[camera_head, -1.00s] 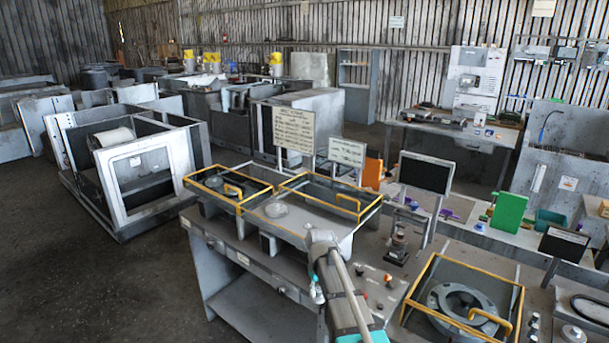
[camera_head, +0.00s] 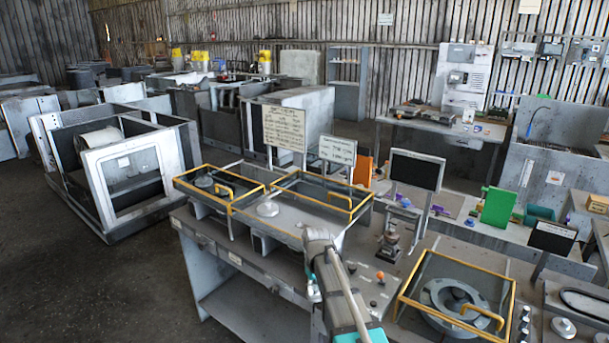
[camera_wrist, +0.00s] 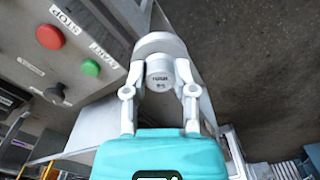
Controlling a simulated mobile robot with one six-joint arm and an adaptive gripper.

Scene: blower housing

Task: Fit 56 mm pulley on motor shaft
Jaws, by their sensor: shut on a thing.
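In the wrist view my gripper (camera_wrist: 159,90) is shut on a grey round part with a raised hub, which looks like the pulley (camera_wrist: 158,45). Its fingers sit on either side of the hub. The hub has small print that I cannot read surely. In the head view my gripper (camera_head: 313,288) is small, beside my arm near the bench's front edge, and the held part is not clear there. I cannot surely make out the motor shaft. A grey disc (camera_head: 268,208) lies on the bench between the yellow-framed guards.
Yellow-edged guards (camera_head: 219,180) stand at the bench's back left, and another guard (camera_head: 403,297) covers a round housing at right. In the wrist view a panel has a red STOP button (camera_wrist: 50,36) and a green button (camera_wrist: 91,67). Open floor (camera_wrist: 265,70) lies at right.

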